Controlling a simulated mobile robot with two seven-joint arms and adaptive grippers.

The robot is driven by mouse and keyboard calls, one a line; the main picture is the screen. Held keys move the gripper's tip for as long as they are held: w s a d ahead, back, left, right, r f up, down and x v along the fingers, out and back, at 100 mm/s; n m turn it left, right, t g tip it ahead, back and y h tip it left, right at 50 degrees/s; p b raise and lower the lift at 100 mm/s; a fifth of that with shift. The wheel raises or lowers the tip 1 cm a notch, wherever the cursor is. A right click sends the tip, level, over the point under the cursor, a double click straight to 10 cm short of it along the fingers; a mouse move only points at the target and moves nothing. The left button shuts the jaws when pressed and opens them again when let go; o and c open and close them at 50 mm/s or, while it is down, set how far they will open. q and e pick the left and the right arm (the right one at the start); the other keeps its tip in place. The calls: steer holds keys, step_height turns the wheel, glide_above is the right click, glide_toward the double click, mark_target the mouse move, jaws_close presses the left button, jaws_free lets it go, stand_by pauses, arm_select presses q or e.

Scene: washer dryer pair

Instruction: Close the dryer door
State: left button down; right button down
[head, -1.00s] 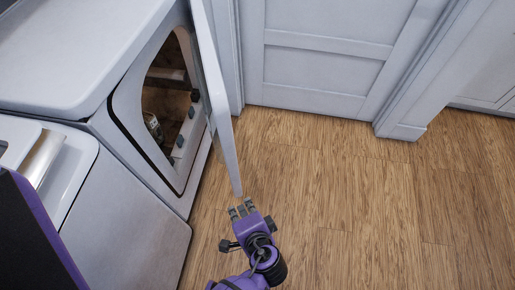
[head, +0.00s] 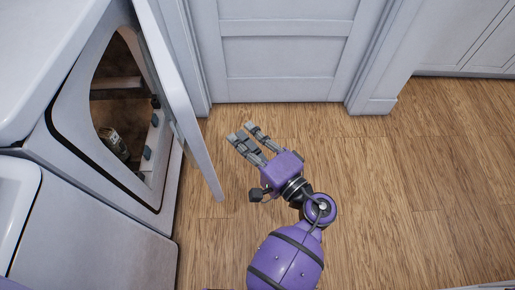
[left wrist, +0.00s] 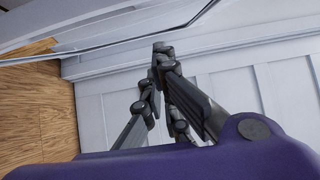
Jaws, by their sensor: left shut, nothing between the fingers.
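The dryer (head: 75,100) stands at the left in the head view. Its white door (head: 182,105) stands open, and the dark drum opening (head: 122,95) shows behind it. My left gripper (head: 247,132), purple with grey fingers, is on the right of the door, on its outer side. A strip of floor shows between the fingers and the door in the picture; the true distance is hard to judge. The gripper is shut and empty. Its fingertips meet in the left wrist view (left wrist: 162,50). My right gripper is not in view.
The washer (head: 90,240) stands in front of the dryer at the lower left. A white panelled room door (head: 280,60) and its frame (head: 375,85) stand behind. The wooden floor (head: 420,190) to the right is clear.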

arm_select(q)
steer(key=shift+s+a, duration=0.2)
steer(key=shift+a, duration=1)
steer(key=shift+s+a, duration=0.2)
steer(key=shift+a, duration=0.95)
